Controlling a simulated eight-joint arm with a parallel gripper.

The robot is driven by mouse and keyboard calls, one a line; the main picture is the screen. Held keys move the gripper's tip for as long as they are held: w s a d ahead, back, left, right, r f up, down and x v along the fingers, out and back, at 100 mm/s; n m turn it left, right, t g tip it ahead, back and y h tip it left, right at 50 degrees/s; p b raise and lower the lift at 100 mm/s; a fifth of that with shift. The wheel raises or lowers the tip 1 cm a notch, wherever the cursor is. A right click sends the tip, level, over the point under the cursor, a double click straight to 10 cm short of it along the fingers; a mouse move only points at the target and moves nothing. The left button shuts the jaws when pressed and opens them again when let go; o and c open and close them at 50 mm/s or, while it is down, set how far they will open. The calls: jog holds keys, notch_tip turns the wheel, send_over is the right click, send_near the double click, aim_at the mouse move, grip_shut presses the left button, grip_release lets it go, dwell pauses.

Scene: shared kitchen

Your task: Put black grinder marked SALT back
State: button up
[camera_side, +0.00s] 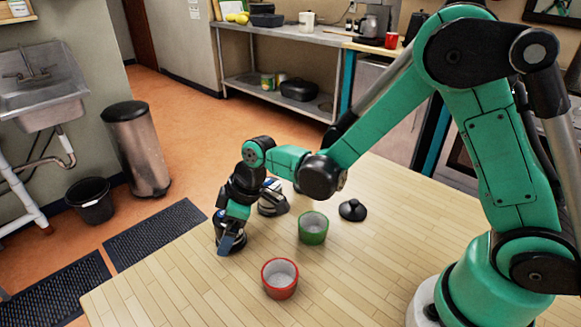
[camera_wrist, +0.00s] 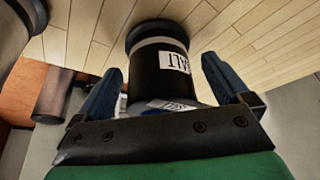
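The black grinder with a white SALT label (camera_wrist: 160,75) stands between my gripper's two blue fingers (camera_wrist: 160,65) in the wrist view. Narrow gaps show between the fingers and its sides, so my gripper appears open around it. In the side view, the grinder (camera_side: 223,240) is at the left part of the wooden table, mostly hidden behind my gripper (camera_side: 231,241). The grinder looks upright on the table.
A dark and silver object (camera_side: 272,199) stands just behind my gripper. A green cup (camera_side: 313,228), a red cup (camera_side: 280,278) and a black knobbed object (camera_side: 352,210) stand to the right. The table's left edge (camera_side: 165,245) is close.

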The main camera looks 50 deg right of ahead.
jog(key=shift+r, duration=0.1)
jog(key=v, duration=1.2)
jog(key=s+d+m+t+h, duration=0.3)
jog(key=s+d+m+t, duration=0.1)
jog(key=s+d+m, duration=0.3)
jog(key=shift+s+d+r+m, duration=0.3)
jog(key=shift+d+r+m, duration=0.15)
jog(key=shift+m, duration=0.55)
